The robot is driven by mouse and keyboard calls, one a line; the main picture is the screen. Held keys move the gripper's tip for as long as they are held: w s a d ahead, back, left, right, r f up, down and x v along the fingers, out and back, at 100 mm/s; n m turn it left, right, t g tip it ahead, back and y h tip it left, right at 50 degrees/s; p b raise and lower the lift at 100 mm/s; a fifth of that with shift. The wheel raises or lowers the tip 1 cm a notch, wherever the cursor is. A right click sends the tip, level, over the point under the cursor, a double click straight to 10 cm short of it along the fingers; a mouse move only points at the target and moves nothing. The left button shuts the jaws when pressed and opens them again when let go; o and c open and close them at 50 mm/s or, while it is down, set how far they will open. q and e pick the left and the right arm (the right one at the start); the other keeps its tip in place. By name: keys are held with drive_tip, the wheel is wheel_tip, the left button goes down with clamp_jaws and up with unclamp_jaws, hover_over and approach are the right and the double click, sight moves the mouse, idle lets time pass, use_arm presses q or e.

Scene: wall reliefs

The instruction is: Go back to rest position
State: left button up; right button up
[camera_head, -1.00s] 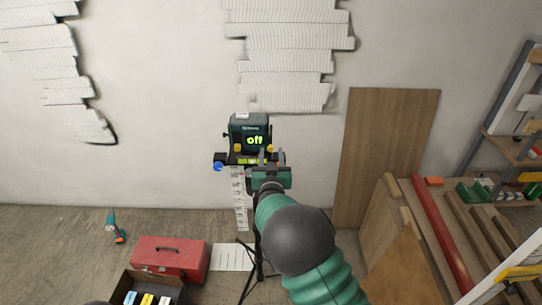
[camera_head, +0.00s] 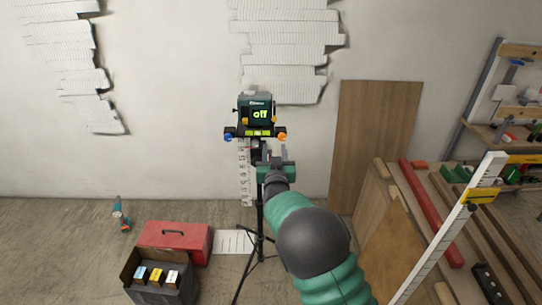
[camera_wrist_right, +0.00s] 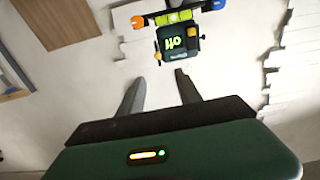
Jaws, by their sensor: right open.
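My right gripper (camera_head: 269,157) is open and empty, just below the laser level device on its tripod. In the right wrist view its two fingers (camera_wrist_right: 158,92) are spread with nothing between them. The dark device (camera_head: 257,110) shows a green "off" on its screen; it also shows in the right wrist view (camera_wrist_right: 177,42), apart from the fingertips. It sits on a bar with a yellow-green bubble level (camera_head: 257,133) and blue and orange knobs. The black tripod (camera_head: 259,215) is partly hidden behind my gripper. My left gripper is not in view.
A red toolbox (camera_head: 174,240) and an open dark box (camera_head: 160,284) stand on the floor at lower left, with a drill (camera_head: 121,214) beyond. A wooden panel (camera_head: 373,145) leans on the wall. A cluttered workbench (camera_head: 460,215) is at right. White reliefs (camera_head: 285,45) cover parts of the wall.

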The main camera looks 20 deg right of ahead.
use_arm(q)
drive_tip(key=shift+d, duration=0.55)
use_arm(e)
drive_tip(key=s+f+n+g+y, duration=0.1)
drive_tip(key=s+f+g, duration=0.4)
drive_tip(key=s, duration=0.8)
drive_tip(key=s+a+f+n+g+y, duration=0.1)
drive_tip(key=s+f+g, duration=0.4)
drive_tip(key=s, duration=0.8)
drive_tip(key=s+f+n+g+y, duration=0.1)
drive_tip(key=s+f+g, duration=0.3)
drive_tip(key=s, duration=1)
wheel_tip(320, 180, down, 3)
drive_tip(key=shift+a+r+g+y, duration=0.2)
drive_tip(key=shift+a+g+y, duration=0.15)
drive_tip(key=shift+y, duration=0.45)
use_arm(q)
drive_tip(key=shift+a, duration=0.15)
use_arm(e)
drive_tip(key=shift+a, duration=0.15)
